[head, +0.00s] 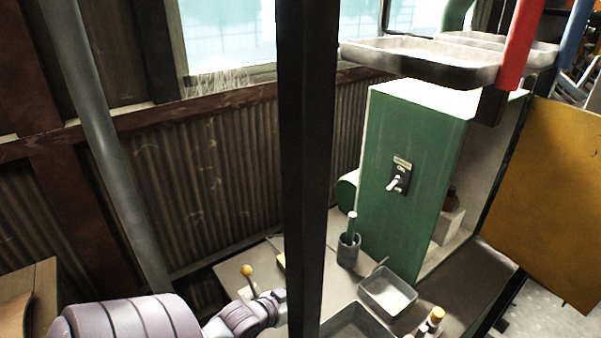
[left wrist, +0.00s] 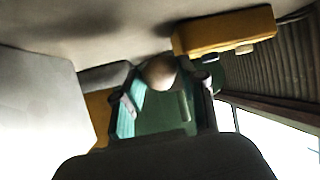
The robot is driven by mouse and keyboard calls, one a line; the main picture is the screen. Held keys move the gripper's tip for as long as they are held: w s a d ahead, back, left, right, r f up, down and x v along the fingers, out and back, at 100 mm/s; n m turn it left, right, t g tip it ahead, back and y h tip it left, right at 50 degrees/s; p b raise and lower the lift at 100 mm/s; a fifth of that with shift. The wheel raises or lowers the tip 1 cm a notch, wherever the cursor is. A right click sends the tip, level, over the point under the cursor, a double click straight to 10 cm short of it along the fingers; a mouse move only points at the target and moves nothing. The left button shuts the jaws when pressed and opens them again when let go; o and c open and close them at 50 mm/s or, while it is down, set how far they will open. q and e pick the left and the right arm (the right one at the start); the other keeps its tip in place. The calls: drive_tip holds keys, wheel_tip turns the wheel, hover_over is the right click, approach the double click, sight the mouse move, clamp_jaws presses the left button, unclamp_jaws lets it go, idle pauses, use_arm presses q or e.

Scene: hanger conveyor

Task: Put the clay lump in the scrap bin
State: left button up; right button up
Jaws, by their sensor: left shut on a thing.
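My left gripper (left wrist: 165,92) shows in the left wrist view, with its teal-padded fingers on either side of a rounded beige lump, which looks like the clay lump (left wrist: 160,71). It is shut on the lump. In the head view my left arm reaches in from the lower left, and the fingers and lump are hidden behind the black post. Two grey open-topped containers, a small one (head: 388,290) and a larger one (head: 352,326) cut off at the bottom edge, stand on the bench. I cannot tell which is the scrap bin. My right gripper is not in view.
The black post (head: 306,150) stands close in front of the bench (head: 235,275). A dark cup (head: 348,251) with a green-handled tool and a tall green cabinet (head: 410,180) stand behind the containers. A tray (head: 425,66) hangs above.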

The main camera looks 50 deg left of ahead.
use_arm(q)
drive_tip(key=shift+f, duration=1.95)
drive_tip(key=shift+f, duration=0.15)
drive_tip(key=o, duration=1.2)
